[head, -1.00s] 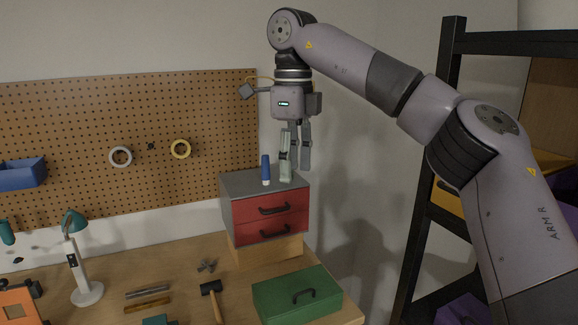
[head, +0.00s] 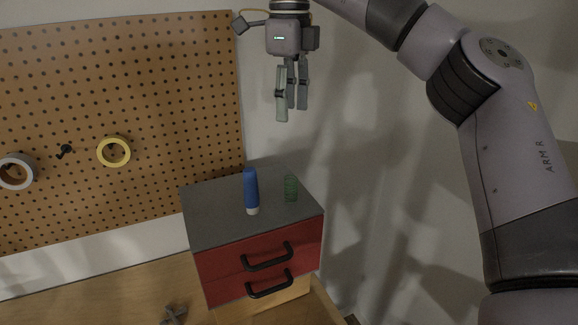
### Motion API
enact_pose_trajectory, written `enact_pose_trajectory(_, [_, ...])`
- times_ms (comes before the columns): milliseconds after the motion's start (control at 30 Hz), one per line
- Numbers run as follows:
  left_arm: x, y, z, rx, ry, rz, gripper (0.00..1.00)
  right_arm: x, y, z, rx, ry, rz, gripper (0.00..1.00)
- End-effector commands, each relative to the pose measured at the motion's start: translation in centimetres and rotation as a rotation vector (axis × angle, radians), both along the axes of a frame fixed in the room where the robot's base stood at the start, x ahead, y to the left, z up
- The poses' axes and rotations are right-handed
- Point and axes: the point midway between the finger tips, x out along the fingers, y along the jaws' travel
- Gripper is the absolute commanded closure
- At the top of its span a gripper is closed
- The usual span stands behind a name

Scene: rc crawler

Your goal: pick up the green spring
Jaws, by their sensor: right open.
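The green spring (head: 291,188) stands upright on the grey top of the red drawer box (head: 217,228), toward its right side. A blue tube with a white cap (head: 251,190) stands just left of it. My right gripper (head: 290,112) hangs pointing down in the upper middle of the head view, above the spring in the picture. Its fingers are apart with nothing between them, and a clear gap shows between the fingertips and the spring. My left gripper is not in view.
The pegboard (head: 120,200) on the left holds a yellow tape roll (head: 113,152) and a grey tape roll (head: 15,172). The drawer box stands on a wooden workbench (head: 130,294). A small grey part (head: 174,315) lies on the bench. Bare wall is behind and right of the box.

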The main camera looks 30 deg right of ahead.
Motion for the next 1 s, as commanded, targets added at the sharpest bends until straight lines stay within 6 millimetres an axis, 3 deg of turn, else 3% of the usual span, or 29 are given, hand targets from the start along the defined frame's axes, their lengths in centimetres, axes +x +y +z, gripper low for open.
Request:
enact_pose_trajectory(167, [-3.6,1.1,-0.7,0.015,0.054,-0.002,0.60,0.0,0.1,-1.3,0.001,0.003,0.002,0.53])
enact_pose_trajectory(333, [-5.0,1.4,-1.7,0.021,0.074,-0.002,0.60,-0.1,0.0,-5.0,0.002,0.006,0.004,0.53])
enact_pose_trajectory(600, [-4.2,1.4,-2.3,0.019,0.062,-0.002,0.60,-0.2,0.0,-10.4,0.002,0.004,0.002,0.53])
enact_pose_trajectory(800, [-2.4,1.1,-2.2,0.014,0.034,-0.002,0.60,-0.2,0.1,-12.0,0.000,0.000,0.001,0.53])
enact_pose_trajectory(1000, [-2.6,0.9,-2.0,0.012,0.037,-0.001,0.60,-0.5,0.0,-13.4,0.000,0.003,0.003,0.53])
